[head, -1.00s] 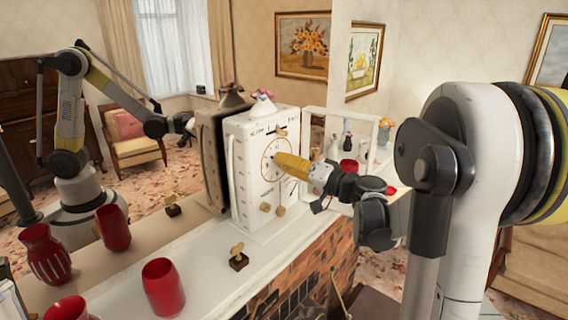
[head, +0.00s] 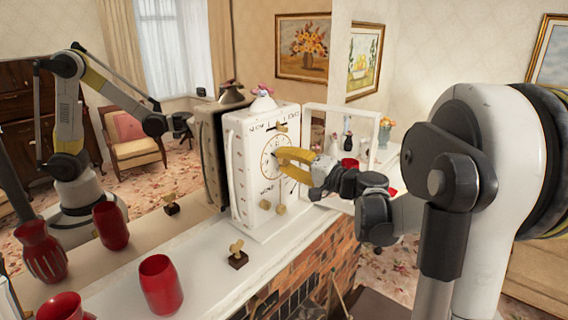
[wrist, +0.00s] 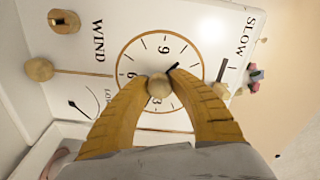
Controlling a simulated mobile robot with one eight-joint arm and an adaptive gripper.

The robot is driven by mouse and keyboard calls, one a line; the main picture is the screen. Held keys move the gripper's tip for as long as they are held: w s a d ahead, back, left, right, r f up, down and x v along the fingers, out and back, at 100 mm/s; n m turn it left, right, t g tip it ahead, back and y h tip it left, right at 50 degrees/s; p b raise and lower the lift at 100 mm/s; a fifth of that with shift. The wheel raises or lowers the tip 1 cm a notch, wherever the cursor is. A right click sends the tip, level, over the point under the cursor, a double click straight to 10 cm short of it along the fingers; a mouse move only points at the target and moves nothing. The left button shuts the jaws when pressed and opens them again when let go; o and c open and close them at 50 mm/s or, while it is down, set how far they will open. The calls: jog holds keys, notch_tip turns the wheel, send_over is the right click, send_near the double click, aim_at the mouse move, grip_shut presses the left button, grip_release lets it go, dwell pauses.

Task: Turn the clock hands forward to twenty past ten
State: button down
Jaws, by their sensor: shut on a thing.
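The white clock (head: 244,190) stands upright on the mantel shelf, its round dial (wrist: 130,55) facing my gripper. In the wrist view the dial lies on its side, with 9 at the top and 6 at the left. My gripper (wrist: 163,81) has its yellow fingers at the dial centre, shut on the round tan centre knob (wrist: 157,86). A short dark hand (wrist: 173,67) points up and right from the knob, between 9 and the hidden top of the dial. The fingers cover part of the dial. The gripper also shows in the head view (head: 279,154).
A small wooden key on a dark block (head: 237,256) stands before the clock. Red vases, including one (head: 161,286), stand at the left of the shelf. A mirror behind repeats the scene. More tan knobs, such as one (wrist: 39,69), stick out from the clock front.

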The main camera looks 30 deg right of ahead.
jog(key=shift+m, duration=0.6)
jog(key=c, duration=1.1)
grip_release()
jog(key=v, duration=1.2)
